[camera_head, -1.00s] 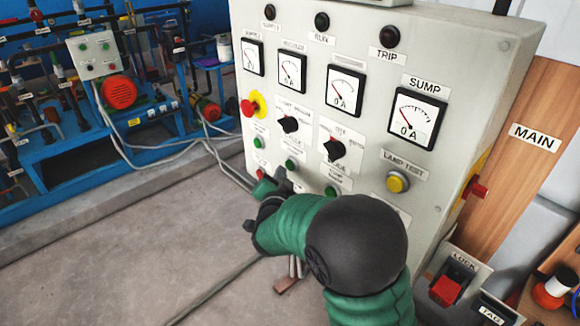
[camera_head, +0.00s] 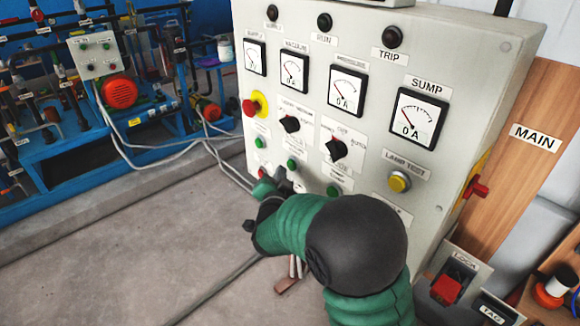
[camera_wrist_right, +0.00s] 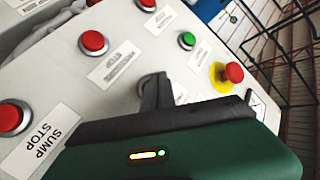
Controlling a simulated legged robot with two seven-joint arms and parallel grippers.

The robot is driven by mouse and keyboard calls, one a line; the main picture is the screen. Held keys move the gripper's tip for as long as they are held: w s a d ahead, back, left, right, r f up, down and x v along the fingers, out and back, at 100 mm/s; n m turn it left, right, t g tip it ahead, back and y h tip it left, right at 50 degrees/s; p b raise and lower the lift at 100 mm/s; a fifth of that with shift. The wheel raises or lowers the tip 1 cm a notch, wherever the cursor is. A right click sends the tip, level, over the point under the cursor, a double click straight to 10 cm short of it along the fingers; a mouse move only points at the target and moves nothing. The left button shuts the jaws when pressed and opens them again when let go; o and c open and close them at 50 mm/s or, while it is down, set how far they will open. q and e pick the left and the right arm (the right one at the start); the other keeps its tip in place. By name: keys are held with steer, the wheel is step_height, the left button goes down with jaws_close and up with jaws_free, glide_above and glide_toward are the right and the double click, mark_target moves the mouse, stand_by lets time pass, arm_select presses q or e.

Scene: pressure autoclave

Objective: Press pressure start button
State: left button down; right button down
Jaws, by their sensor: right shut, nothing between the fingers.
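The grey control panel (camera_head: 460,75) carries several green buttons below its knobs. One green button (camera_head: 333,191) sits under the right-hand knob, below the gauge that seems labelled pressure. Another green button (camera_head: 291,165) sits under the left-hand knob. The button labels are too small to read in the head view. My right gripper (camera_head: 275,183) is shut and empty, close to the lower panel face. I cannot tell if it touches. In the right wrist view its dark fingers (camera_wrist_right: 156,92) overlap the panel near a green button (camera_wrist_right: 187,41). My left gripper is not in view.
A red emergency stop (camera_head: 250,107) on yellow and a yellow lamp-test button (camera_head: 398,182) stick out from the panel. A red sump stop button (camera_wrist_right: 12,118) shows in the right wrist view. A lock box (camera_head: 449,287) stands at lower right. The floor at left is clear.

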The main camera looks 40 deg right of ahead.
steer(key=shift+r, duration=0.1)
steer(key=shift+d, duration=0.3)
steer(key=shift+d+b, duration=0.35)
steer(key=shift+d, duration=0.2)
stand_by(0.6)
steer(key=shift+r, duration=0.1)
steer(key=shift+a, duration=0.85)
